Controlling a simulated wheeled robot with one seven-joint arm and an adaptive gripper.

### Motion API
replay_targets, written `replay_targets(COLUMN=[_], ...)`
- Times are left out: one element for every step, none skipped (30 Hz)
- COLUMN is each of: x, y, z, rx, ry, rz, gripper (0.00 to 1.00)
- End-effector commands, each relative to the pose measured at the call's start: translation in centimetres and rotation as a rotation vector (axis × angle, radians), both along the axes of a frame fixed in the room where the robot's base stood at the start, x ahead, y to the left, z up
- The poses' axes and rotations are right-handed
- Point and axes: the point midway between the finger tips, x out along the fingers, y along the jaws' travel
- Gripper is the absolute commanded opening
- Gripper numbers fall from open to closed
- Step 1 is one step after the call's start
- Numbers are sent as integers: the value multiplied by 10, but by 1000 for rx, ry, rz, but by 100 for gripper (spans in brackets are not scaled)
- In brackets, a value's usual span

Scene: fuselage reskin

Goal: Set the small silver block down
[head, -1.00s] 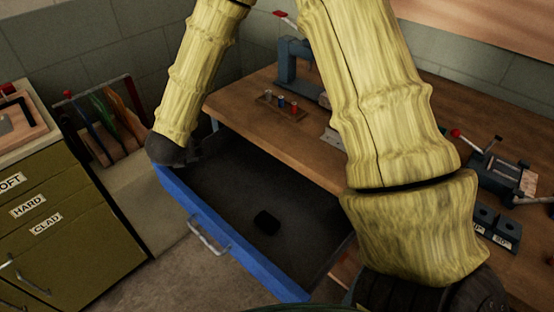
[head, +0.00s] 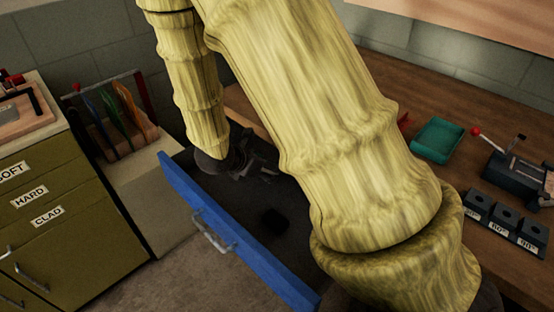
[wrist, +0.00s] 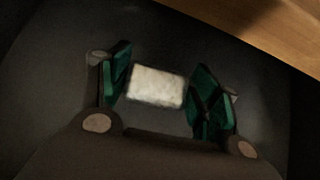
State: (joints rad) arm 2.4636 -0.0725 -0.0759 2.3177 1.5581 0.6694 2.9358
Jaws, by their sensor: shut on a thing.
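The small silver block (wrist: 155,87) shows in the wrist view as a pale, roughly rectangular piece between the two green finger pads. My gripper (wrist: 161,89) is shut on it. In the head view my gripper (head: 256,168) is over the back part of the open blue-fronted drawer (head: 225,227); the block cannot be made out there. The wrist view shows a dark surface behind the block, seemingly the drawer floor. I cannot tell whether the block touches it.
A small black object (head: 274,221) lies on the drawer floor. The wooden bench (head: 440,101) borders the drawer and carries a green tray (head: 437,139) and black angle blocks (head: 505,222). An olive cabinet (head: 50,210) and a rack (head: 121,122) stand left. My arm hides much of the bench.

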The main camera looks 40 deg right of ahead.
Motion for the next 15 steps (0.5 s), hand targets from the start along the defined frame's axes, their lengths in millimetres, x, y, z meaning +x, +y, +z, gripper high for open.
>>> replay_targets(x=[-4, -6, -8, -9, -10, -10, -8, -5, 0, 4, 9, 17, 22, 29, 36], y=[-5, -7, -9, -10, -11, -12, -13, -14, -15, -15, -16, -18, -19, -19, -21], z=[1, 1, 2, 3, 3, 4, 4, 4, 4, 4, 4, 3, 2, 2, 1], rx=[-2, -1, 0, 0, 0, 0, 0, 0, 0, 1, 1, 1, 1, 1, 1], ry=[-2, -2, -1, -1, -1, -1, -1, -1, -1, -1, -1, -1, 0, -1, -1], rz=[-28, -42, -56, -64, -71, -78, -83, -84, -84, -85, -86, -86, -85, -85, -85], gripper=[15, 15, 15, 15, 15, 15, 15, 15, 15, 15, 15, 15, 15, 15, 15])
